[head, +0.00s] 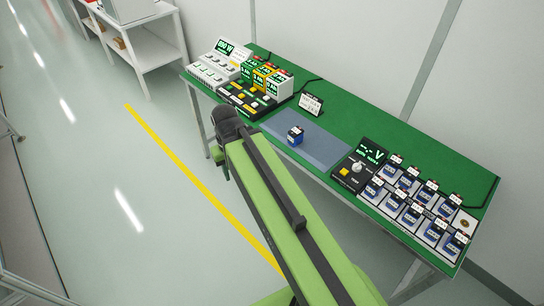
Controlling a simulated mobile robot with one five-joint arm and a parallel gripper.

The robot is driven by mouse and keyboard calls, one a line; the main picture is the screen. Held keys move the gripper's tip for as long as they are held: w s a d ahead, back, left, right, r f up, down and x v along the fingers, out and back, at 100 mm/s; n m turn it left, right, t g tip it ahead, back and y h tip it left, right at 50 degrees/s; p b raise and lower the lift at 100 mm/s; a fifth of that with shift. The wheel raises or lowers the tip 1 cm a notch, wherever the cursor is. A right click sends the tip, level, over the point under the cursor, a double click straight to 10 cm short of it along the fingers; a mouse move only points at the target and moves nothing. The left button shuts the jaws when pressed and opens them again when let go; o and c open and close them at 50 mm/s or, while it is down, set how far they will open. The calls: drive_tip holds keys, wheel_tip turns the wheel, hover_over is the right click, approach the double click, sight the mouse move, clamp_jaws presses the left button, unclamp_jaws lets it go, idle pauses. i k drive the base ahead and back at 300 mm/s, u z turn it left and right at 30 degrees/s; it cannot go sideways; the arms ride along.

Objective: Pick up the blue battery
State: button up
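A small blue battery (295,139) with a dark top stands alone on the blue-grey mat (325,149) in the middle of the green table. My gripper (228,122) is the dark end of my green arm. In this picture it is left of the battery, over the table's front edge, and apart from the battery. Its fingers cannot be made out, so I cannot tell if it is open or shut. More blue batteries (408,182) stand in two rows at the right end of the table, each with a small label.
A black meter with a green display (360,165) stands between mat and rows. A charger station (245,90) with white, green and yellow units stands at the left end. A small sign (311,104) stands behind the mat. A white shelf (140,40) is at the back left.

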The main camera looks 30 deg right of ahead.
sight(295, 136)
drive_tip(key=u, duration=0.3)
drive_tip(key=k, duration=0.65)
drive_tip(key=u, duration=0.4)
drive_tip(key=i, duration=1.25)
drive_tip(key=u, duration=0.35)
